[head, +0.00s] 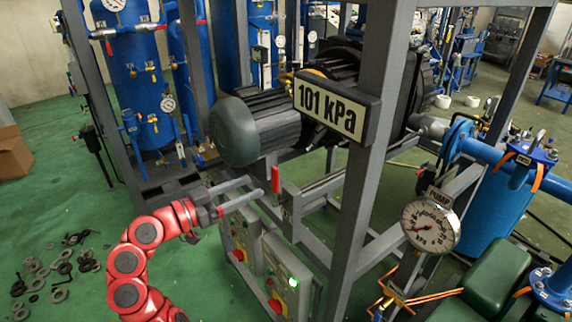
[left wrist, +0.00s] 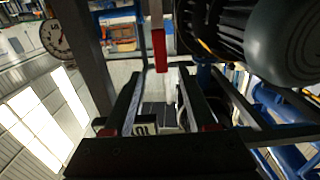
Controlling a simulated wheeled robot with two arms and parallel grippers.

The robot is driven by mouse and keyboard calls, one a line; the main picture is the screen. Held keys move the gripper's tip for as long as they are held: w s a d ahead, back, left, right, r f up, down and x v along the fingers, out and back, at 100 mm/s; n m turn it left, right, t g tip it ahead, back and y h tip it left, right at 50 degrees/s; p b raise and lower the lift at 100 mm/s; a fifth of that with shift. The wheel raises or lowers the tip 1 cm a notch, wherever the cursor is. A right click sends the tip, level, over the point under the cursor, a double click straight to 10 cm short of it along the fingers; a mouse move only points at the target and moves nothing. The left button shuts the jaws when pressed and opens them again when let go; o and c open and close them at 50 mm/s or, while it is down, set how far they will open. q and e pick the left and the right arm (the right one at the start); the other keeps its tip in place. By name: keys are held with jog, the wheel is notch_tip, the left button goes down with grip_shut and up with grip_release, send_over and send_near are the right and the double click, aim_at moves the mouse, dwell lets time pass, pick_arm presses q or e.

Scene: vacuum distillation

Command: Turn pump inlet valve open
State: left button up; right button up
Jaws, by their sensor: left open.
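A red lever (head: 275,179), which looks like the valve handle, stands upright by the grey frame below the pump motor. It also shows in the left wrist view (left wrist: 158,48), upright and in line with the gap between my fingers. My left gripper (head: 256,187) is open and empty, with its two fingertips just left of the red lever in the head view. In the left wrist view the fingers (left wrist: 159,80) point toward the lever, and its end shows just beyond the fingertips. I cannot tell whether they touch. The valve body is not clear. My right gripper is not in view.
A grey motor (head: 250,128) sits above the lever. A grey post (head: 375,140) with a 101 kPa display (head: 338,108) stands to the right. Control boxes (head: 288,275) with a lit green button are below. A PUMP gauge (head: 431,227) is further right.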

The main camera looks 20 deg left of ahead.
aim_at(273, 176)
pick_arm(q)
jog(key=p+x, duration=0.3)
jog(key=x, duration=0.7)
jog(key=shift+w+d+r+p, duration=0.15)
jog(key=shift+w+p, duration=0.05)
jog(key=shift+p, duration=0.2)
jog(key=shift+w+d, duration=0.3)
jog(key=shift+w, duration=0.1)
grip_shut()
dwell(0.4)
